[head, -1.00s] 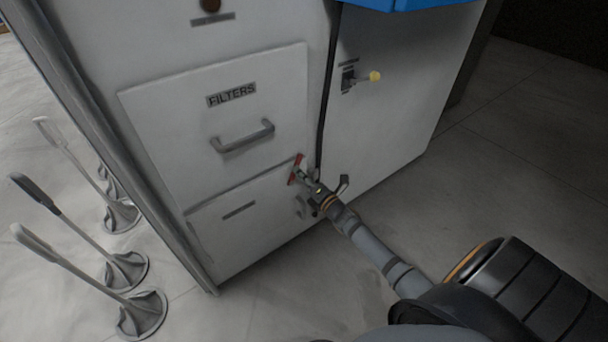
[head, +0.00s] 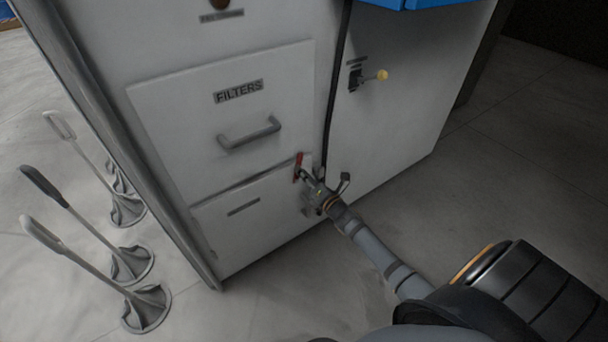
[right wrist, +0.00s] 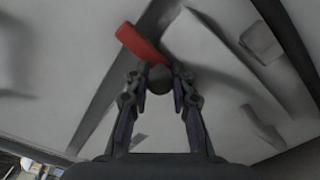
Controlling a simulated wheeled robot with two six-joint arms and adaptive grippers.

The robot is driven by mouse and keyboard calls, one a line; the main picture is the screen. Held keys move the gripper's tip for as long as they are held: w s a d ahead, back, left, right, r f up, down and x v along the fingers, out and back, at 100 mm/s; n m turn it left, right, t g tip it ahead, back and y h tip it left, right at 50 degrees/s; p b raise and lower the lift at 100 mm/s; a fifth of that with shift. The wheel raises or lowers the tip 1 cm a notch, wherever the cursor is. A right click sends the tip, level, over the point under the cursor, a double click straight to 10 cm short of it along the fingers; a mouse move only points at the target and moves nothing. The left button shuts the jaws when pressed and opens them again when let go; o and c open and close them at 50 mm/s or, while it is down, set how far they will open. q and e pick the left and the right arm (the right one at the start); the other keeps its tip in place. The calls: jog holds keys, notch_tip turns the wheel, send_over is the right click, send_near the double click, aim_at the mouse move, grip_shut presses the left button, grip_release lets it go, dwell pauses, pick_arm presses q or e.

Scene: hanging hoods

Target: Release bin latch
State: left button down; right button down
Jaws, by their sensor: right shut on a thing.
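The red latch handle (head: 298,166) sits at the seam between the FILTERS drawer (head: 180,120) and the lower bin front (head: 250,215) on the grey cabinet. In the right wrist view the red handle (right wrist: 138,42) slants across the upper middle, with a dark round part at its lower end between my fingertips. My right gripper (head: 306,177) reaches the latch from the lower right. In the right wrist view its fingers (right wrist: 160,80) are closed in on the latch, partly covering it. My left gripper is not in view.
A grey drawer pull (head: 250,134) stands out above the latch. Several long-handled tools (head: 75,260) stand on the floor left of the cabinet. The floor at right (head: 510,170) is clear.

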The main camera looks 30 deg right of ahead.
jog(key=c, duration=1.1)
grip_release()
jog(key=shift+a, duration=0.1)
jog(key=shift+c, duration=0.2)
jog(key=s+d, duration=0.1)
jog(key=s, duration=1.1)
